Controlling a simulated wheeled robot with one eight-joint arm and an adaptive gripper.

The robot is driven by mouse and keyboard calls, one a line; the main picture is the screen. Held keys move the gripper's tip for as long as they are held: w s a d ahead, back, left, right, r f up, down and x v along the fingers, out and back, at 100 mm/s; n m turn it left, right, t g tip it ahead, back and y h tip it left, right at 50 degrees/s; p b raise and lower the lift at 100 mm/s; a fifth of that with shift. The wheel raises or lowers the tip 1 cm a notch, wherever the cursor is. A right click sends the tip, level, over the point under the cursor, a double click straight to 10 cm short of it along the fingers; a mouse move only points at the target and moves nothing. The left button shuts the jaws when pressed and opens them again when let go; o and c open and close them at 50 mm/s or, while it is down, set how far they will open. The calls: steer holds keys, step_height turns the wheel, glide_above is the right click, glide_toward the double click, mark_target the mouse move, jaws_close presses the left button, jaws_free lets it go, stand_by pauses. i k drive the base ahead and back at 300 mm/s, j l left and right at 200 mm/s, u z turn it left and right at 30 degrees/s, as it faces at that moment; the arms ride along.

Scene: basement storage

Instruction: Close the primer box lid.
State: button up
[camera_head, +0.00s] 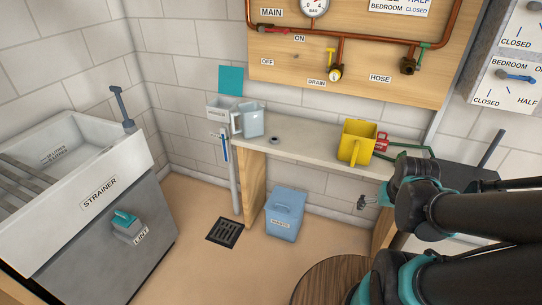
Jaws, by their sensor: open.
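A small pale grey box (218,110) with a label too small to read is on the back wall, left of the shelf. A flat teal panel (231,80) stands upright just above it, like a raised lid; I cannot make out a hinge. This looks like the primer box, standing open. A grey pipe (234,185) runs down below it towards the floor. My gripper (361,202) is open and appears empty, in front of the shelf's right part. It is well to the right of the box and lower in the picture.
A grey jug (250,119) stands on the shelf (310,140) close to the box's right side. A yellow container (357,142) and a red can (381,142) stand further right. A blue bin (286,213), floor drain (223,232), sink (75,160) and round wooden top (325,282) surround open floor.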

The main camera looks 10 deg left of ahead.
mark_target(230, 80)
steer(key=u, duration=1.1)
